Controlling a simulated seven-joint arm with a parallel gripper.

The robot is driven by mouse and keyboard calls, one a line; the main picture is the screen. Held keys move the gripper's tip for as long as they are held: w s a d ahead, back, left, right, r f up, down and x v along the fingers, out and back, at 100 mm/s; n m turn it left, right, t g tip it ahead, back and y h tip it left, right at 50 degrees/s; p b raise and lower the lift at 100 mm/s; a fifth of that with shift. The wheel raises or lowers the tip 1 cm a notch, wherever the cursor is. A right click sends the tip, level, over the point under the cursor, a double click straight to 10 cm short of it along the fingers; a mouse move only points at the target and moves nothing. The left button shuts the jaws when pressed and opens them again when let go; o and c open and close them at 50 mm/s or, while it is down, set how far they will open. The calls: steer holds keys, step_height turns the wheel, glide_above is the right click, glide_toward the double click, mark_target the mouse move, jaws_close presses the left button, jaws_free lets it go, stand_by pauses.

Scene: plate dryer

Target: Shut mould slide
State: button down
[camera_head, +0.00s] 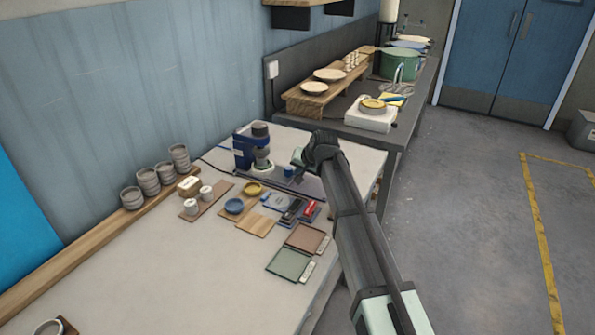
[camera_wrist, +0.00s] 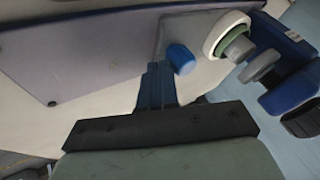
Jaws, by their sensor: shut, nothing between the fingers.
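The blue press-like machine (camera_head: 248,148) stands at the back of the light worktop and shows at the right of the wrist view (camera_wrist: 290,95). A long grey base plate (camera_head: 298,186) extends right from it and crosses the wrist view (camera_wrist: 90,50). On a lighter grey slide plate (camera_wrist: 178,28) sit a blue knob (camera_wrist: 181,59) and a round white-and-green mould (camera_wrist: 228,38) near the machine head. My gripper (camera_head: 297,158) is shut and empty above the base plate. In the wrist view its fingertips (camera_wrist: 160,68) are just left of the knob; contact cannot be told.
Cups, small dishes, wooden boards and trays (camera_head: 289,263) cover the worktop in front of the machine. Grey stacked bowls (camera_head: 148,181) stand along the wall. A darker bench (camera_head: 345,108) with plates and a green pot adjoins behind. The near left worktop is mostly clear.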

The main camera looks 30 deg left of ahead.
steer(key=d, duration=0.3)
steer(key=shift+w+d, duration=0.15)
steer(key=shift+d, duration=0.15)
steer(key=v, duration=1)
